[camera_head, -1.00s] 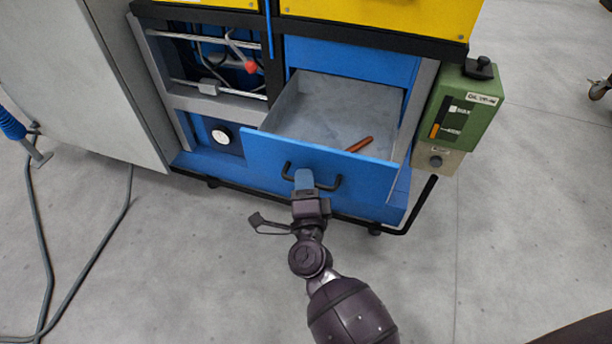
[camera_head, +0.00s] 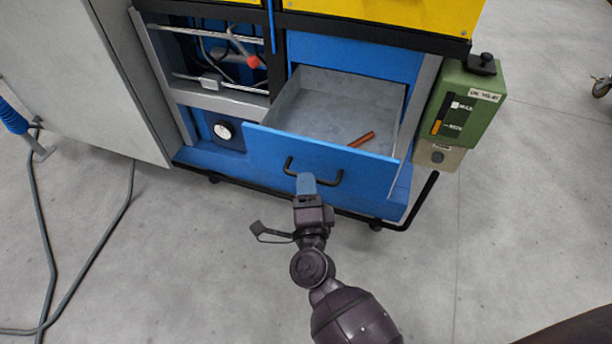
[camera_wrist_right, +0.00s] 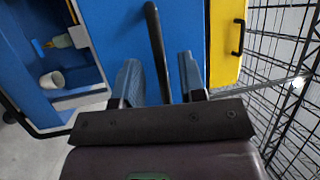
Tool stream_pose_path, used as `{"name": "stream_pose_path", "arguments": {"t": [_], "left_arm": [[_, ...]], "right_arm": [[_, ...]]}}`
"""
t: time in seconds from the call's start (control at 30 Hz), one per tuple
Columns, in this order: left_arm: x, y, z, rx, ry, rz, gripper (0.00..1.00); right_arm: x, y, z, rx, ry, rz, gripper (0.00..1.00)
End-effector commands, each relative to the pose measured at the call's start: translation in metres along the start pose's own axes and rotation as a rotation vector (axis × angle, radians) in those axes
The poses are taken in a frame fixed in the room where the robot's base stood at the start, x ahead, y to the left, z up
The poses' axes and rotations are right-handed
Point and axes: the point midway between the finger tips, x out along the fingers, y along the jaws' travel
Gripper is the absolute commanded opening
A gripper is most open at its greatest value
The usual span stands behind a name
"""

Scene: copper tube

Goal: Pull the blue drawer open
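The blue drawer (camera_head: 330,165) stands pulled out of the machine, its grey inside showing. A copper tube (camera_head: 362,139) lies in it near the right. A black bar handle (camera_head: 337,180) is on the drawer front. It also shows in the right wrist view (camera_wrist_right: 154,40). My right gripper (camera_head: 306,184) is at the handle, its fingers overlapping the bar in the head view. In the right wrist view its two fingers (camera_wrist_right: 160,80) are apart, with the handle bar between them and not clamped. My left gripper is not in view.
A green box (camera_head: 462,110) is mounted at the machine's right. A grey cabinet (camera_head: 80,70) stands at the left, with a cable (camera_head: 130,190) on the floor. Wire mesh (camera_wrist_right: 285,70) shows at right in the wrist view.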

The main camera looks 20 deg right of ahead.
Motion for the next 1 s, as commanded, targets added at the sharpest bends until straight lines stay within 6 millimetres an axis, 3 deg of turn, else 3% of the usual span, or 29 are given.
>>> {"name": "stream_pose_path", "arguments": {"t": [0.2, 0.4, 0.6, 1.0], "left_arm": [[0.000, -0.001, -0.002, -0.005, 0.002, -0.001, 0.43], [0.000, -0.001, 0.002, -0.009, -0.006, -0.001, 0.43], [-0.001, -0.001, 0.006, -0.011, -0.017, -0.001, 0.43], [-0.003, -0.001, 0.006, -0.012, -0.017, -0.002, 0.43]], "right_arm": [[-0.042, 0.000, -0.001, -0.001, 0.000, 0.001, 0.38], [-0.069, 0.000, 0.000, -0.001, -0.001, 0.001, 0.38], [-0.081, 0.000, 0.000, 0.000, 0.000, 0.000, 0.38], [-0.081, 0.000, 0.000, 0.000, 0.000, 0.000, 0.38]]}}
